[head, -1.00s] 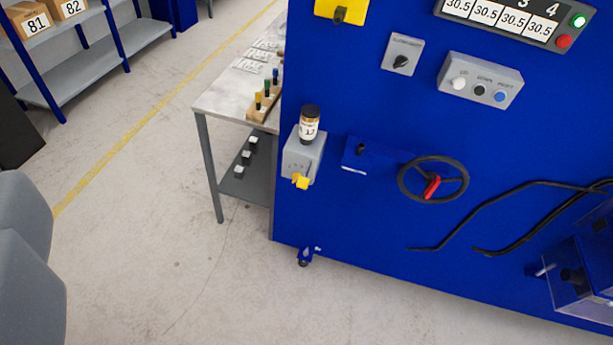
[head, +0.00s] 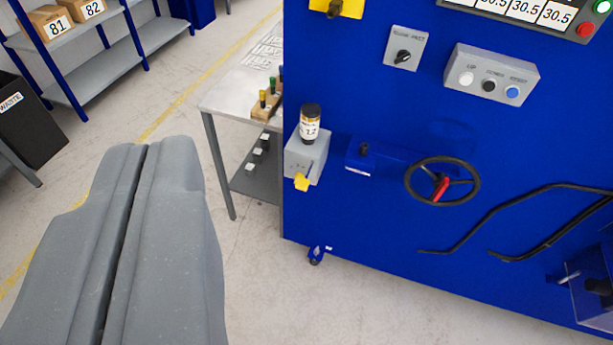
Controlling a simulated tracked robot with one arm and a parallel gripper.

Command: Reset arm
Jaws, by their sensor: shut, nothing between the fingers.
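My gripper (head: 146,150) fills the lower left of the head view. Its two grey fingers lie side by side, shut, with only a thin dark seam between them and nothing held. It is over the open floor, to the left of the blue machine (head: 390,230) in the picture, and looks clear of it. The machine carries a black handwheel (head: 442,181) with a red handle and a grey box with a black-capped bottle (head: 310,124) on top.
A grey table (head: 222,98) with a small wooden rack (head: 268,112) stands behind the machine's left edge. Shelving (head: 105,65) with boxes 81 and 82 is at upper left. A black waste bin (head: 28,125) is at the left edge. A yellow line crosses the floor.

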